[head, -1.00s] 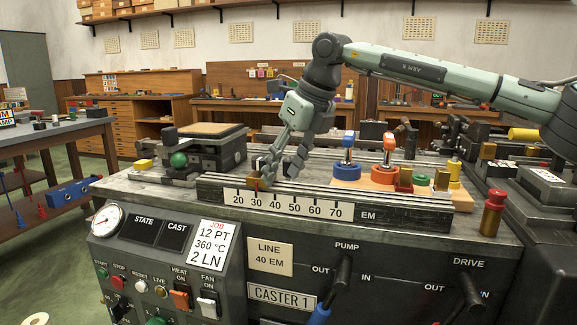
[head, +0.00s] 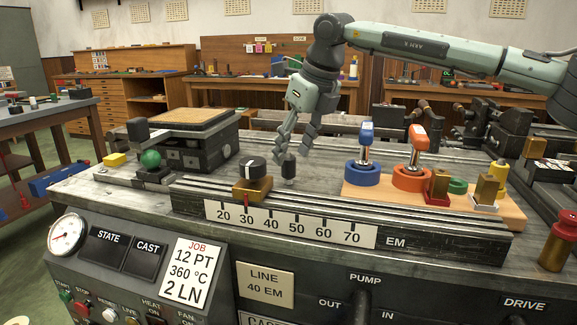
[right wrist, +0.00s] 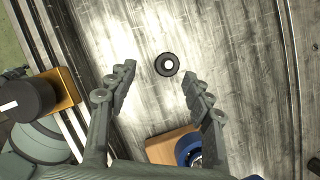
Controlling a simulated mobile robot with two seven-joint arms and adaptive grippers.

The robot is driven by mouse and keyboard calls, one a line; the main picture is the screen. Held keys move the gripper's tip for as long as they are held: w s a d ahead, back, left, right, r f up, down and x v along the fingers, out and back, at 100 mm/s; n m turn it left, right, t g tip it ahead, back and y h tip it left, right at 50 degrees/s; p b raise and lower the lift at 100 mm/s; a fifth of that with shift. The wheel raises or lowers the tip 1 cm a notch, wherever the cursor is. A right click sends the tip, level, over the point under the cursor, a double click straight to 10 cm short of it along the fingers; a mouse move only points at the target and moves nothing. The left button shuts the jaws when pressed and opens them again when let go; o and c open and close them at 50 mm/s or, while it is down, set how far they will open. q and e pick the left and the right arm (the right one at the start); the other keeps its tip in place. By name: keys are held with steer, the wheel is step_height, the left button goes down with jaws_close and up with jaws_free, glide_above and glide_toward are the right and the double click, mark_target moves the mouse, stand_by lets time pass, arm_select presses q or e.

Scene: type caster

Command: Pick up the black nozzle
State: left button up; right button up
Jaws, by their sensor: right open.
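The black nozzle (head: 289,168) is a small dark upright piece on the grey machine top, behind the scale rail. In the right wrist view the nozzle (right wrist: 167,65) shows from above as a dark ring with a pale centre. My right gripper (head: 294,153) is open and points down just above and behind it in the head view. In the right wrist view the nozzle lies between the lines of the two open fingers (right wrist: 158,80), slightly beyond their tips, with nothing gripped. Whether the fingers reach down to its height is unclear. My left gripper is not in view.
A brass slider with a black knob (head: 252,168) sits on the scale rail, left of the nozzle. A wooden board (head: 375,195) at right carries blue and orange ringed tools. Bare metal surrounds the nozzle.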

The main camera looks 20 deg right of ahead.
mark_target(289, 157)
steer(key=x, duration=0.3)
steer(key=p+x, duration=0.1)
steer(key=x, duration=0.1)
steer(key=shift+w+d, duration=0.3)
steer(key=shift+w, duration=0.05)
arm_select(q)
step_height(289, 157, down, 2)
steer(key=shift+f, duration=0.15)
arm_select(e)
steer(key=shift+c, duration=0.6)
jaws_close()
steer(key=shift+r, duration=0.1)
steer(key=shift+r, duration=0.6)
step_height(289, 157, up, 3)
steer(key=shift+f+b, duration=0.15)
steer(key=shift+b, duration=0.2)
arm_select(q)
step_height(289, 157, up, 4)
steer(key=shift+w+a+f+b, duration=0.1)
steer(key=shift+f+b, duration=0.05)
steer(key=shift+b, duration=0.35)
arm_select(e)
steer(key=a+r, duration=0.7)
steer(key=a, duration=0.4)
steer(key=shift+s+a, duration=0.35)
steer(key=shift+s, duration=0.05)
